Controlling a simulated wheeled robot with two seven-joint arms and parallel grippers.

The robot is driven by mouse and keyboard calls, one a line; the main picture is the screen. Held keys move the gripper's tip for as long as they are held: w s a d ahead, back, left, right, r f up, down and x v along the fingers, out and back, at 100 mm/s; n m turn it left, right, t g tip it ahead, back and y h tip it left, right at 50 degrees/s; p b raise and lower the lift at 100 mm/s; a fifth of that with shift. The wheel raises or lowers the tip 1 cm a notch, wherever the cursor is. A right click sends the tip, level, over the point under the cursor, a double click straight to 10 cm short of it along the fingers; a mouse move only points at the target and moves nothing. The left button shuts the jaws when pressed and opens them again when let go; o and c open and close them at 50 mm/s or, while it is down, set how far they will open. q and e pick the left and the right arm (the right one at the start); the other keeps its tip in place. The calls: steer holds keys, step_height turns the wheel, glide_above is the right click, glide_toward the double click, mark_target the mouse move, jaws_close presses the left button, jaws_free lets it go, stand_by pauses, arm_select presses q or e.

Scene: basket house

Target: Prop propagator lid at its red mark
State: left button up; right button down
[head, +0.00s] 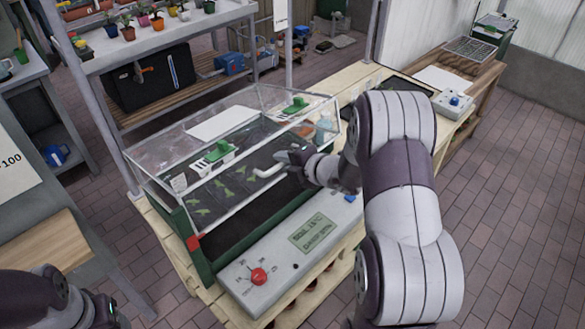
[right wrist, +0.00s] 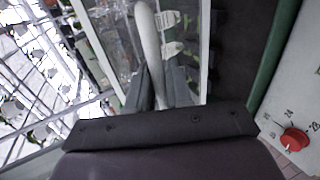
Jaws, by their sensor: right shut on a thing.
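The propagator stands on a slatted wooden bench, with a dark green base (head: 204,262) and a clear lid (head: 160,160) with pale edges. The lid's front edge sits above and back from the base's front edge, and a dark strip of the inside shows between them. A red mark (head: 193,242) is at the front left corner, close to the lid's lower corner. My right gripper (head: 287,163) is shut on the lid's white handle (head: 266,172); the right wrist view shows the handle (right wrist: 148,40) between the fingers. My left gripper (head: 108,312) is partly cut off at the bottom left.
A grey control panel (head: 262,300) with a red knob (head: 258,276) and a display lies in front of the propagator. Green vents (head: 217,151) top the lid. Shelves with potted plants (head: 128,32) stand behind. A wooden table (head: 35,245) is at left. Brick floor is clear at right.

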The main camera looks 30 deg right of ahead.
steer(key=r, duration=0.1)
steer(key=w+r, duration=0.1)
steer(key=shift+w+a+r, duration=0.15)
steer(key=shift+a+r, duration=0.05)
steer(key=shift+r, duration=0.15)
arm_select(q)
steer(key=shift+r, duration=0.55)
arm_select(e)
steer(key=c, duration=1.2)
jaws_free()
arm_select(q)
steer(key=shift+f+b, duration=0.5)
steer(key=shift+f, duration=0.25)
arm_select(e)
glide_toward(273, 149)
steer(key=v, duration=0.5)
steer(key=shift+s+d, duration=0.2)
steer(key=shift+s, duration=0.2)
